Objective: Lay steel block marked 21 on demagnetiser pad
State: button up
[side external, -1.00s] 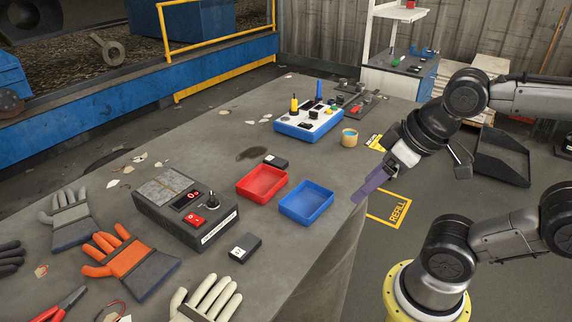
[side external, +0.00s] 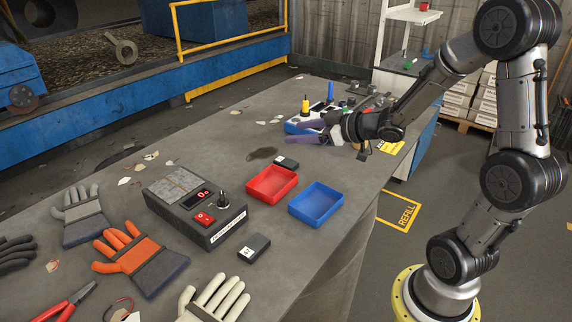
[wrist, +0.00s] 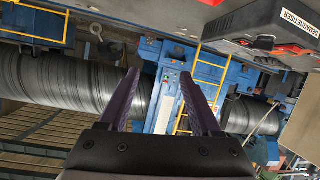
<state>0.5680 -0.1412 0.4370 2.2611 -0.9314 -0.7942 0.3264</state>
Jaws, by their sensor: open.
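The demagnetiser (side external: 195,208) is a dark grey box at the left of the table, with a metal pad (side external: 174,185) on top and a red switch. Its labelled side shows at the upper right of the wrist view (wrist: 285,30). One small dark block (side external: 254,248) with a white label lies in front of the blue tray. Another (side external: 286,162) lies behind the red tray. I cannot read a 21 on either. My gripper (side external: 295,132), with purple fingers, is open and empty at the far part of the table, away from both blocks. The fingers show apart in the wrist view (wrist: 159,85).
A red tray (side external: 270,196) and a blue tray (side external: 316,215) stand mid-table. A blue-and-white control box (side external: 290,127) is partly hidden behind my gripper. Gloves (side external: 140,260) and pliers (side external: 65,305) lie at the near left.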

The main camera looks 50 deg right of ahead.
jog(key=s+d+f+m, duration=0.1)
jog(key=d+f, duration=0.1)
jog(key=f, duration=0.1)
jog(key=s+d+f+m+g, duration=0.1)
jog(key=d+f, duration=0.1)
jog(key=f, duration=0.1)
jog(key=s+d+f+h, duration=0.1)
jog(key=d+f, duration=0.1)
jog(key=f, duration=0.1)
jog(key=shift+s+d+f+m+g, duration=0.15)
jog(key=shift+s+d+m+g, duration=0.1)
jog(key=shift+d+m+g, duration=0.15)
jog(key=shift+d+f, duration=0.1)
jog(key=shift+d, duration=0.25)
send_near(287, 162)
jog(key=x, duration=0.2)
jog(key=shift+w+f, duration=0.15)
jog(key=shift+w, duration=0.2)
jog(key=shift+x, duration=2.75)
jog(key=shift+s+f, duration=0.1)
grip_shut()
jog(key=shift+d, duration=0.1)
